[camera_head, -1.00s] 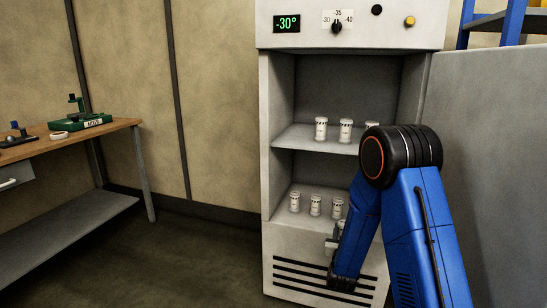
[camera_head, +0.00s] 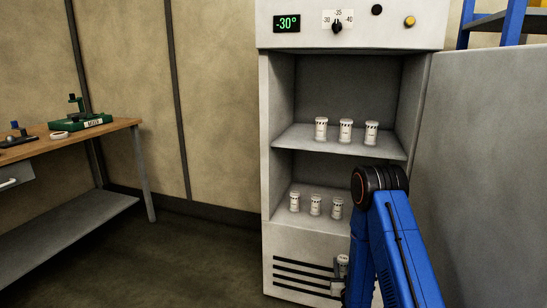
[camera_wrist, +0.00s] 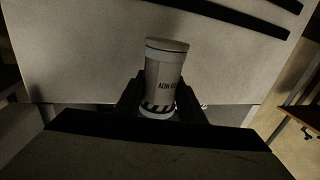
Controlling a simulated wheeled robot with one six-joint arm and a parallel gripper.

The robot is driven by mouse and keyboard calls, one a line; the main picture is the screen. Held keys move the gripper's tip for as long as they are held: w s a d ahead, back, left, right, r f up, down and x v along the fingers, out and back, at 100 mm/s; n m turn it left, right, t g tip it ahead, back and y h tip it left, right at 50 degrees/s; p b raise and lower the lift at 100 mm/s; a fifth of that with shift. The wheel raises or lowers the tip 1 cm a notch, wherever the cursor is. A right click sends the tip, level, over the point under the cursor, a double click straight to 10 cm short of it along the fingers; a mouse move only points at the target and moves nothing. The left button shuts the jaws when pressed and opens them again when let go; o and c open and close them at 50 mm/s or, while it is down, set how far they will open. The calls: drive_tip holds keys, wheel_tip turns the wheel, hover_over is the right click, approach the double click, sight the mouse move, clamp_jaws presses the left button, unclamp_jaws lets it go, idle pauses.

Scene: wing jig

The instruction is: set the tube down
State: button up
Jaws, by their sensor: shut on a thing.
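A white tube (camera_wrist: 166,75) with dark lettering and a black-striped band stands nearly upright between the two dark fingers of my gripper (camera_wrist: 158,100) in the wrist view. The fingers are shut on its lower part. In the head view this tube (camera_head: 342,263) is small, in front of the cabinet's vented lower front, below the lower shelf. My gripper (camera_head: 338,285) is there partly hidden behind my blue arm. The tube is held clear of the shelves; nothing is seen under it.
The open cold cabinet (camera_head: 264,160) reads -30°. Three similar tubes stand on its upper shelf (camera_head: 300,138) and three on its lower shelf (camera_head: 283,217). Its open door (camera_head: 490,170) bounds the right. A wooden workbench (camera_head: 110,130) stands left, with clear floor (camera_head: 190,265) between.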

sight(343, 274)
drive_tip(key=shift+s+f+n+y, duration=0.15)
drive_tip(key=shift+s+f+y, duration=0.2)
drive_tip(key=shift+f, duration=0.45)
drive_tip(key=shift+s+f+n+y, duration=0.15)
drive_tip(key=shift+s+f+y, duration=0.2)
drive_tip(key=shift+f, duration=0.4)
drive_tip(key=shift+r, duration=0.1)
